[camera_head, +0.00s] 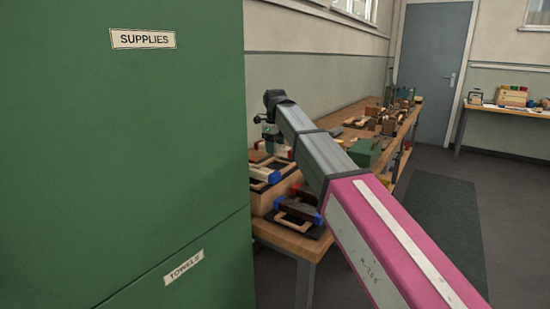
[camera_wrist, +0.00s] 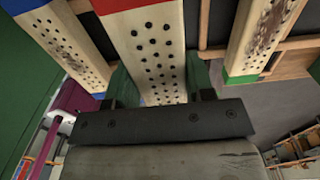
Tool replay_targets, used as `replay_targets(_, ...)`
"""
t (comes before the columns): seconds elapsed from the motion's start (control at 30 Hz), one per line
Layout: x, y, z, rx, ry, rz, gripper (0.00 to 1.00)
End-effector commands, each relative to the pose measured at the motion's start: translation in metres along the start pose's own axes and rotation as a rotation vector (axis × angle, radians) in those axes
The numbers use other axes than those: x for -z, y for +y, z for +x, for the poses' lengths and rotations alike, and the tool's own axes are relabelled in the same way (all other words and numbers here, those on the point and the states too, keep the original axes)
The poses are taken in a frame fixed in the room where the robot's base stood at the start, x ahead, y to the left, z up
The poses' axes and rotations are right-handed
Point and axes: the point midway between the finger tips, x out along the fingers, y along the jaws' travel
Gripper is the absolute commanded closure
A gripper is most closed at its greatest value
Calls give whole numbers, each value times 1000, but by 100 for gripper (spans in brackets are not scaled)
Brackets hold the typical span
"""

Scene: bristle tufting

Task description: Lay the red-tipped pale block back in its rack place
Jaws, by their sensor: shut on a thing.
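The red-tipped pale block (camera_wrist: 150,50) is in the middle of the wrist view, with rows of dark holes in its face and its red end at the top edge. My gripper (camera_wrist: 160,82) is shut on it, with one green finger on each side. The block lies over or among the dark slots and wooden bars of a rack (camera_wrist: 215,30). I cannot tell whether it rests on the rack or hangs just above it.
A blue-ended holed block (camera_wrist: 60,42) lies left of the held block and a green-ended block (camera_wrist: 255,35) lies right. The wooden bench (camera_head: 290,238) holds more clutter behind, including a green box (camera_head: 365,152). A green supplies cabinet (camera_head: 120,150) stands close on the left.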

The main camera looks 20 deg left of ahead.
Motion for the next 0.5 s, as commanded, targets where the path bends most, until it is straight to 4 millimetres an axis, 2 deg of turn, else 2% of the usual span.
replay_targets(0.17,-1,1,11,-1,1,0,79)
replay_targets(0.37,-1,1,38,-1,1,0,79)
replay_targets(0.5,-1,0,41,0,-1,0,79)
